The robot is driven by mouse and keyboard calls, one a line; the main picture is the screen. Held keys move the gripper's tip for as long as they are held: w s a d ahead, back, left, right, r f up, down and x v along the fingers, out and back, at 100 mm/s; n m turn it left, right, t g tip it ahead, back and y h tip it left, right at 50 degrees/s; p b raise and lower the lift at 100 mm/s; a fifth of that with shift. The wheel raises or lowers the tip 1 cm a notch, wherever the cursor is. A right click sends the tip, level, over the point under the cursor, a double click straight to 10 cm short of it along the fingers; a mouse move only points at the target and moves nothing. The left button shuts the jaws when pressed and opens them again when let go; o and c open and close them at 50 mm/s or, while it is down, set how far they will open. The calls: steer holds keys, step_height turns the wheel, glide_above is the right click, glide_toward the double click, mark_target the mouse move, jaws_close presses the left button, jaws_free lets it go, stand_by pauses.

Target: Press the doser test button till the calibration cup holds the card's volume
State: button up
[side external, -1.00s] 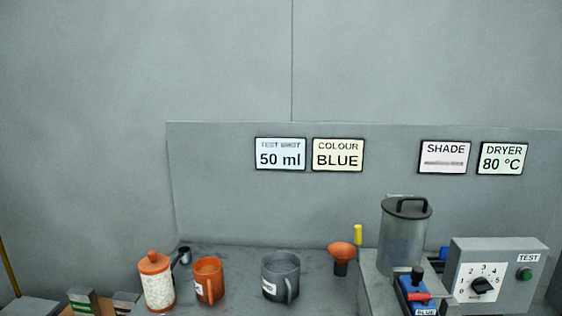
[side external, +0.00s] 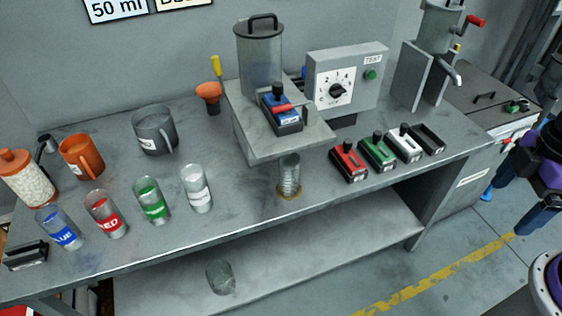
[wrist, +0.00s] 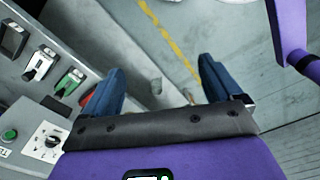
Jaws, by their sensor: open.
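The green test button (side external: 371,75) is on the right of the grey doser control box (side external: 322,63), beside a numbered dial (side external: 337,90). The button also shows in the wrist view (wrist: 8,135) at the left edge. A clear graduated calibration cup (side external: 289,178) stands upright on a brass ring below the doser ledge; I cannot make out any liquid level. The test card (side external: 117,9) reads 50 ml; its top is cut off. My gripper (side external: 514,202) is at the right edge, off the bench and well away from the button. It is open and empty in the wrist view (wrist: 162,72).
A blue cartridge (side external: 283,110) sits in the doser below the hopper (side external: 258,55). Red (side external: 348,161), green (side external: 378,152) and white (side external: 404,143) cartridges lie to the right. Labelled glasses (side external: 150,198) and mugs (side external: 154,130) stand left. A clear glass (side external: 221,278) is on the lower shelf.

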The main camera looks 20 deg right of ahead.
jaws_close()
stand_by(1.7)
